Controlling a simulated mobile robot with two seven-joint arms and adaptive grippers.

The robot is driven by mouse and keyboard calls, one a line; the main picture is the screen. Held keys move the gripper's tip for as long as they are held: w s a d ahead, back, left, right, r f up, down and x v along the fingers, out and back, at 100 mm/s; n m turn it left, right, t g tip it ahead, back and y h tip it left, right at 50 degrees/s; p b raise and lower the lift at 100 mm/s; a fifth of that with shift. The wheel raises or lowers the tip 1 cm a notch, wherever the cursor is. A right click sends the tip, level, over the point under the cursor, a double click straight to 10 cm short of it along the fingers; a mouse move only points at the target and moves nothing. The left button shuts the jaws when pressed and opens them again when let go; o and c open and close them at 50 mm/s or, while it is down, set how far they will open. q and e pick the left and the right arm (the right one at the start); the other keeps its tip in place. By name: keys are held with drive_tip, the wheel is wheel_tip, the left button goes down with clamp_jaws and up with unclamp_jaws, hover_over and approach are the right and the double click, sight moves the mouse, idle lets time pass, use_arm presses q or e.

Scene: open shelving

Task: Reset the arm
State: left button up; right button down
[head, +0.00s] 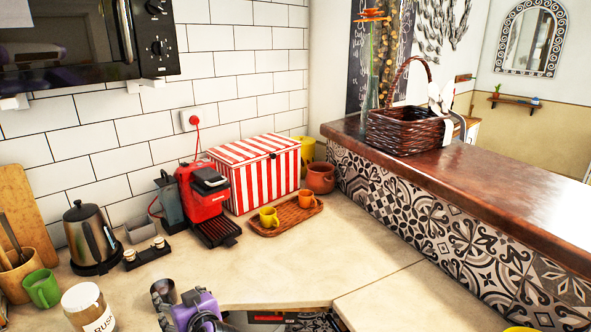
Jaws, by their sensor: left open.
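My left gripper (203,319) shows at the bottom edge of the head view, left of centre, as a purple and dark grey shape. It is open, and I see nothing held in it. It is in front of the beige counter (270,268), near the counter's front edge. The frame's lower edge cuts off part of it. My right gripper is not in view.
A labelled jar (88,308), green mug (42,288) and steel kettle (92,236) stand left. Behind are a red coffee machine (205,200), striped box (256,172) and wooden tray (286,216) with cups. A raised ledge (450,175) bounds the right. The middle counter is clear.

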use_arm(q)
drive_tip(key=s+d+f+m+t+h, duration=0.25)
drive_tip(key=d+f+m+h, duration=0.4)
drive_tip(key=d, duration=0.35)
drive_tip(key=s+d+f+m+g+h, duration=0.1)
drive_tip(key=s+d+f+h, duration=0.1)
drive_tip(key=s+f, duration=0.5)
drive_tip(key=s+d+f+m+g+h, duration=0.1)
drive_tip(key=s+f, duration=0.7)
drive_tip(key=s, duration=1.1)
drive_tip(key=shift+s+d+f+g+h, duration=0.2)
drive_tip(key=shift+d+g+h, duration=0.2)
drive_tip(key=shift+d, duration=0.35)
drive_tip(key=shift+m, duration=0.25)
